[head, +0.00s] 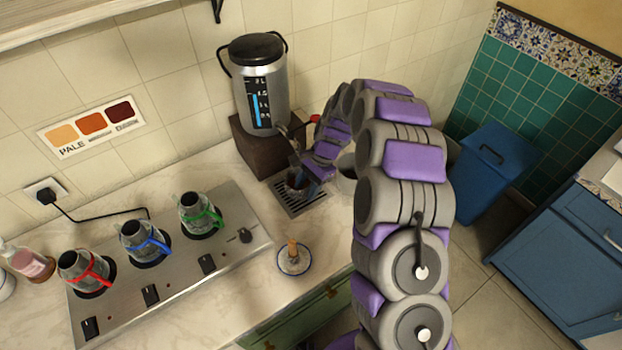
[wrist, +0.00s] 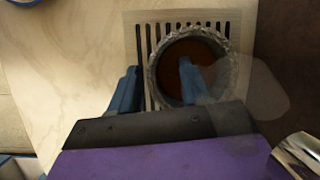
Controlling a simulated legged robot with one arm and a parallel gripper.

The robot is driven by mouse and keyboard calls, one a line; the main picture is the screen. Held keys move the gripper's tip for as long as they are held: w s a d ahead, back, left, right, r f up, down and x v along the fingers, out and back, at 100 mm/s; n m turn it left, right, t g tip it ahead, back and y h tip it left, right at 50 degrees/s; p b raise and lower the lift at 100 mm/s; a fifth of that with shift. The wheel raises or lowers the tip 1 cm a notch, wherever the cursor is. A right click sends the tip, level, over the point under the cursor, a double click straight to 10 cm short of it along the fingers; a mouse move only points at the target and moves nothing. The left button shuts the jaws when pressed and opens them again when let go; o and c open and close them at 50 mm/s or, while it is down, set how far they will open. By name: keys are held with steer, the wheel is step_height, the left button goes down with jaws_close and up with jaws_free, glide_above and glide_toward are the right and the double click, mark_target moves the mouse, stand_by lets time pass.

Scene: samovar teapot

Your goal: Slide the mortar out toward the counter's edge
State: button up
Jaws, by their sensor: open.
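A pale grey round vessel (head: 346,166), which looks like the mortar, stands on the counter right of the drip grate, partly hidden behind my arm. I cannot make it out in the wrist view. My gripper (head: 304,180) is low over the grate, left of that vessel. In the wrist view my gripper (wrist: 157,78) is open, with one blue finger over the mouth of a cup (wrist: 232,70) and the other outside its left wall. The cup holds something brown and stands on the grate. Contact between fingers and cup cannot be told.
The samovar (head: 261,85) stands on a dark box (head: 245,150), its spout close to my gripper. A blue-rimmed saucer (head: 305,268) with a brown piece lies near the front edge. A steel stove (head: 190,285) with several pots is left. A blue bin (head: 495,170) stands right.

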steer(key=shift+a+f, duration=0.1)
steer(key=shift+f, duration=0.15)
steer(key=shift+c, duration=0.3)
jaws_close()
steer(key=shift+s, duration=0.1)
